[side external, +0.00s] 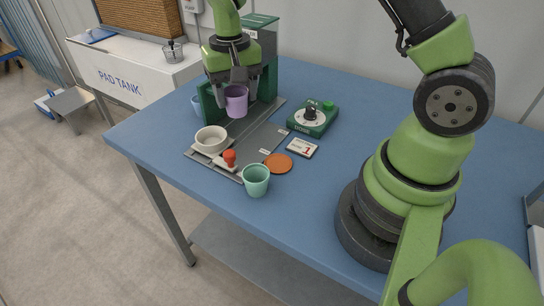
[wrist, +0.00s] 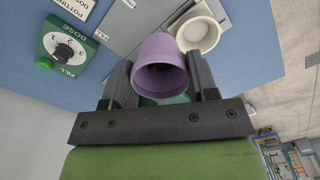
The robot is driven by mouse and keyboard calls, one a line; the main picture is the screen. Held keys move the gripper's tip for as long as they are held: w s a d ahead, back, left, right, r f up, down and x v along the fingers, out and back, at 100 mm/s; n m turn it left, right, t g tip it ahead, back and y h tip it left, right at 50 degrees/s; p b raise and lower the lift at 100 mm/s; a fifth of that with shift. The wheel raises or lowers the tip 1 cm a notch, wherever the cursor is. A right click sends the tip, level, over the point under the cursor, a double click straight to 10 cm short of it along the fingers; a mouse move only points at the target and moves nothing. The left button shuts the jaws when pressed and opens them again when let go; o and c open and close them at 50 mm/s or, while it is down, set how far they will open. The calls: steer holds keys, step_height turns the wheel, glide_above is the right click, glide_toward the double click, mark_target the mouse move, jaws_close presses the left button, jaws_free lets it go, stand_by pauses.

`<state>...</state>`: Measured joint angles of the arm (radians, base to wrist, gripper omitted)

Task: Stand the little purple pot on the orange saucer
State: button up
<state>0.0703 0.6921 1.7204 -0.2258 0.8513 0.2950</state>
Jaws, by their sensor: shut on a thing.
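The little purple pot (side external: 236,101) is held between the fingers of my gripper (side external: 237,82), near the green dispenser stand at the back of the blue table. In the wrist view the purple pot (wrist: 160,62) sits between both fingers, with its open mouth toward the camera and something dark inside. My gripper (wrist: 160,80) is shut on it. The orange saucer (side external: 278,163) lies flat and bare on the table, to the right of and nearer than the pot. The saucer does not show in the wrist view.
A white bowl (side external: 212,140) and a red-knobbed stamp (side external: 229,158) stand on the grey plate. A mint-green pot (side external: 256,181) stands beside the saucer. A small card (side external: 302,148) and a green dial box (side external: 313,119) lie beyond it. A light-blue pot (side external: 197,106) is behind the stand.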

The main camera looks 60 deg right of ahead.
steer(key=s+d+n, duration=0.1)
steer(key=s+n, duration=0.1)
steer(key=s, duration=0.7)
glide_above(278, 164)
step_height(278, 164, down, 5)
steer(key=shift+f, duration=2.75)
steer(key=shift+f, duration=0.1)
steer(key=o, duration=1)
steer(key=shift+c, duration=0.2)
